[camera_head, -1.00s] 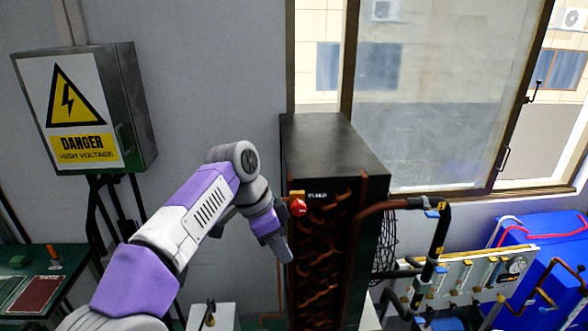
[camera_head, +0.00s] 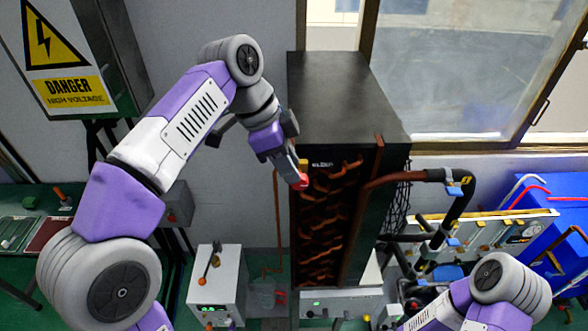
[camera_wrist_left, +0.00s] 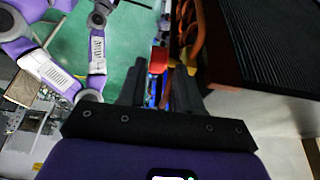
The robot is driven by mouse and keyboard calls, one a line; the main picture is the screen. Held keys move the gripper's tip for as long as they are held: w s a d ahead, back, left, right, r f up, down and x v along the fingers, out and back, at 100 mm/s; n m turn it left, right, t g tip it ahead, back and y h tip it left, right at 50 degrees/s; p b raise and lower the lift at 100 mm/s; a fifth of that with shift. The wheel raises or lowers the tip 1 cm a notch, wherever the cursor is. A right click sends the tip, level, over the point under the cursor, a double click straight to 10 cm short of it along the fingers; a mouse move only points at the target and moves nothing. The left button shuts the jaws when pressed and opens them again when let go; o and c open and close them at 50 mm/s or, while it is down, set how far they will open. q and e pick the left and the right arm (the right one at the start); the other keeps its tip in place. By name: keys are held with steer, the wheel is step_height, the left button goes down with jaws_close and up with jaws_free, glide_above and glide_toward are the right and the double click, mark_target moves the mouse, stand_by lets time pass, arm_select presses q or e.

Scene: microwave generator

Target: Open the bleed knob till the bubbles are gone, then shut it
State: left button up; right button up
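The red bleed knob (camera_head: 302,180) sits on an orange-yellow fitting at the upper left front of the tall black cabinet (camera_head: 340,100), beside a small white label. My left gripper (camera_head: 291,160) is at the knob's upper left and partly covers it. In the left wrist view the red knob (camera_wrist_left: 158,60) shows at the far end of the gap between the fingers of my left gripper (camera_wrist_left: 158,75). The fingers are apart. I cannot tell whether they touch the knob. My right arm shows at the lower right of the head view, its gripper out of sight. No bubbles can be made out.
Copper coils (camera_head: 325,230) cover the cabinet front. A grey box with a lever (camera_head: 215,285) and a clear container (camera_head: 265,295) stand below. Black pipes and a gauge panel (camera_head: 490,235) are at the right, a danger-marked box (camera_head: 65,60) at the left.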

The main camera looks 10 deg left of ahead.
mark_target(303, 184)
arm_select(q)
steer(key=shift+w+d+f, duration=0.1)
steer(key=shift+d+f, duration=0.15)
steer(key=shift+f, duration=0.25)
steer(key=shift+s+d+f, duration=0.2)
steer(key=shift+f, duration=0.35)
steer(key=shift+w+f, duration=0.1)
steer(key=shift+w, duration=0.1)
steer(key=shift+s, duration=0.1)
jaws_close()
